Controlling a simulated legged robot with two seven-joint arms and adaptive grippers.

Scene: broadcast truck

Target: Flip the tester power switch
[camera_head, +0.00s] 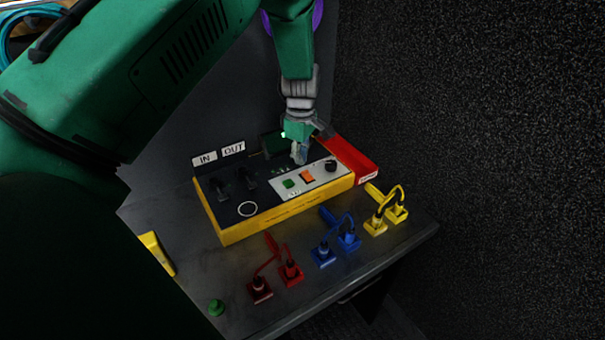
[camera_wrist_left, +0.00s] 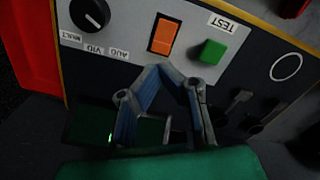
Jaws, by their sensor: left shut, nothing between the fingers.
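The tester (camera_head: 285,211) is a yellow-sided box with a dark top and a light grey control panel, standing on the grey table. An orange rocker switch (camera_head: 307,176) sits on the panel between a green button (camera_head: 289,183) and a black knob (camera_head: 330,166). In the left wrist view the orange switch (camera_wrist_left: 164,36) lies just beyond the fingertips, with the green button (camera_wrist_left: 212,52) by the TEST label. My left gripper (camera_head: 300,155) is shut and empty, pointing down over the tester near the panel's back edge. Its fingertips also show in the left wrist view (camera_wrist_left: 172,72). My right gripper is not in view.
Red plugs (camera_head: 289,270), blue plugs (camera_head: 348,240) and yellow plugs (camera_head: 396,211) with cables stand along the table's front. A red tray (camera_head: 352,160) adjoins the tester's right side. IN and OUT labels (camera_head: 233,149) stand behind it. A dark wall is at right.

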